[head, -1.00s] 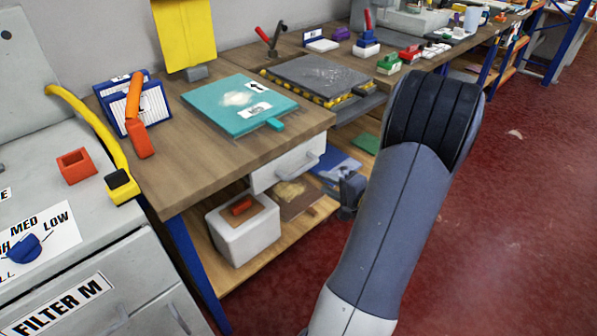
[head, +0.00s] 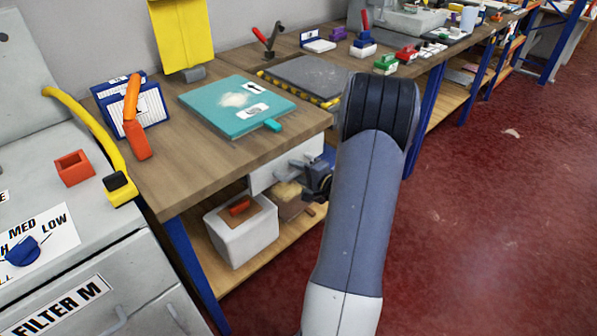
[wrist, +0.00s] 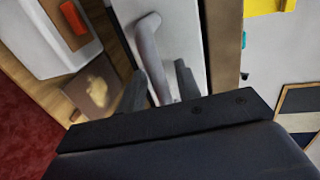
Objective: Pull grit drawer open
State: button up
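The grit drawer (head: 262,178) is a white-grey front under the tabletop's near right corner; it looks closed. In the wrist view the drawer front (wrist: 180,28) fills the upper middle. Its grey bar handle (wrist: 147,45) runs down between my fingers. My gripper (wrist: 160,80) is open, with one dark finger on each side of the handle's lower part and gaps showing. In the head view my gripper (head: 301,172) is right at the drawer front and covers the handle.
A white bin (head: 240,232) with an orange-red block stands on the shelf below the drawer. A teal board (head: 225,112) lies on the wooden bench (head: 195,168) above. A grey cabinet (head: 110,290) stands at left. The red floor at right is clear.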

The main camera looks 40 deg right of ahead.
jog(key=shift+c, duration=0.2)
grip_shut()
jog(key=shift+s, duration=0.1)
jog(key=f+b+v, duration=0.2)
jog(key=b+v, duration=0.2)
jog(key=v, duration=0.6)
jog(key=s+f+b+v, duration=0.1)
jog(key=b+v, duration=0.3)
jog(key=v, duration=0.6)
jog(key=shift+f, duration=0.6)
jog(key=shift+s+d, duration=0.1)
